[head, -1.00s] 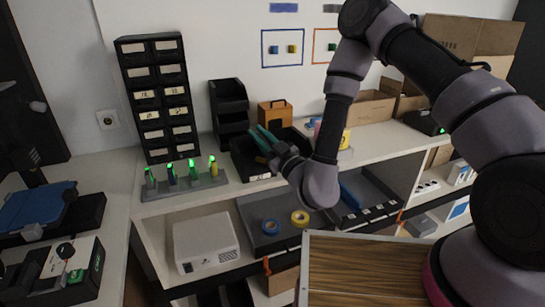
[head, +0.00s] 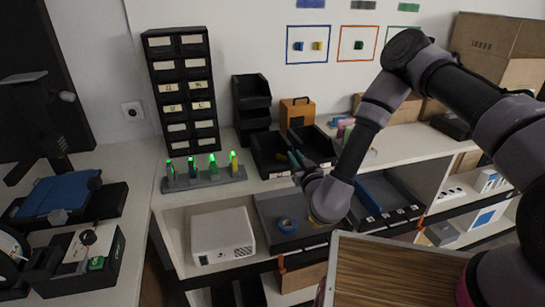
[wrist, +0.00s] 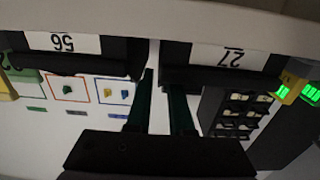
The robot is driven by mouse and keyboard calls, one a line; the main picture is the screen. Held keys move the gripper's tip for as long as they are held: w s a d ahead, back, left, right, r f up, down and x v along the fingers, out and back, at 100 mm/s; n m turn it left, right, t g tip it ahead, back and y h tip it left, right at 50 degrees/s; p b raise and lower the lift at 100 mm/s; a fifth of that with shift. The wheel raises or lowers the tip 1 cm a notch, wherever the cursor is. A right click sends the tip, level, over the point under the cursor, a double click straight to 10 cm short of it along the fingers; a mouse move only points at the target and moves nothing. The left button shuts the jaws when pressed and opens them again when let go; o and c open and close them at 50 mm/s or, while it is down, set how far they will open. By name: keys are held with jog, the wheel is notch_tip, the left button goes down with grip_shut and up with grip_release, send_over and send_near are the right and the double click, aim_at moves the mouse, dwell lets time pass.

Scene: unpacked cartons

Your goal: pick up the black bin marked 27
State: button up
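The black bin marked 27 (wrist: 174,76) shows in the wrist view at upper right, upside down, with a white label. In the head view it appears to be the left one of two open black bins (head: 262,158) on the upper shelf. A similar bin marked 56 (wrist: 80,62) stands beside it with a narrow gap between them. My gripper (wrist: 160,82) is open and empty, its two green fingers apart. One finger points at the gap between the bins, the other at the edge of bin 27. In the head view my gripper (head: 298,160) is at the bins' front; contact cannot be told.
A rack of green-lit pens (head: 204,178) stands left of the bins. A black drawer cabinet (head: 184,90), stacked black trays (head: 251,102) and an orange box (head: 297,113) stand behind. A white projector (head: 221,238) sits on the shelf below.

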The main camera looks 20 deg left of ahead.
aim_at(291, 149)
jog(key=x, duration=0.4)
jog(key=shift+w+a+r, duration=0.15)
jog(key=shift+w, duration=0.05)
jog(key=shift+c, duration=0.3)
grip_shut()
dwell(0.9)
